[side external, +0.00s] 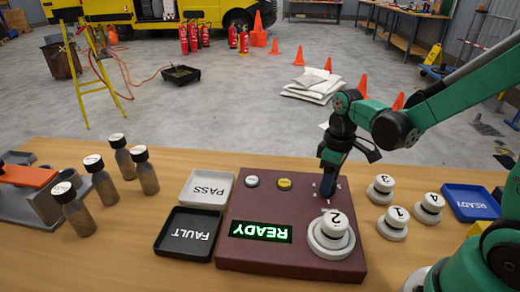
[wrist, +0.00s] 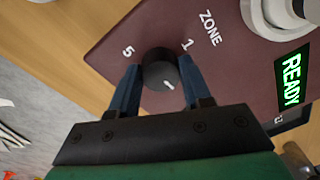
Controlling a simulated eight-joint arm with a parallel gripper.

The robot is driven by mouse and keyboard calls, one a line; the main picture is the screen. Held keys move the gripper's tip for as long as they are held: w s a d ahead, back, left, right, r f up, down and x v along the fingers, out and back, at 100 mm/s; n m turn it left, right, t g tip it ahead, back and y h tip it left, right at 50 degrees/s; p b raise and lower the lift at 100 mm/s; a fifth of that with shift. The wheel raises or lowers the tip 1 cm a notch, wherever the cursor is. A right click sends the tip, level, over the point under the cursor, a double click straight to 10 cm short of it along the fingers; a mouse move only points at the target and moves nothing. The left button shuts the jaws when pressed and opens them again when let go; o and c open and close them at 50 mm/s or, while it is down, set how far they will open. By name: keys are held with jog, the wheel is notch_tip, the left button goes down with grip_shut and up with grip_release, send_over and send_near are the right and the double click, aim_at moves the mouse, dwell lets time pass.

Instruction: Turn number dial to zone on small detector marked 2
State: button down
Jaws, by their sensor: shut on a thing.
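The number dial is a black round knob (wrist: 158,68) on the dark red panel (side external: 262,190). In the wrist view its white pointer mark faces down and to the right. The printed 5 and 1 and the word ZONE show around it; the other numbers are hidden there by my gripper. My gripper (wrist: 159,72) has its two blue fingers on opposite sides of the dial, shut on it. In the side view my gripper (side external: 327,183) is lowered to the panel and hides the dial. The small white detector marked 2 (side external: 334,225) sits on the round base on the panel.
PASS (side external: 207,188) and FAULT (side external: 187,236) trays lie left. A green READY display (side external: 261,231) is lit. Several dark-capped bottles (side external: 103,181) stand farther left.

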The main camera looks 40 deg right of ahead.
jog(key=shift+n, duration=2)
jog(key=shift+c, duration=1.9)
grip_release()
jog(key=shift+w+d+r, duration=0.1)
jog(key=shift+r, duration=1.3)
jog(key=shift+w+d+r, duration=0.1)
jog(key=shift+r, duration=1.3)
jog(key=shift+s+a, duration=0.1)
jog(key=shift+a, duration=0.05)
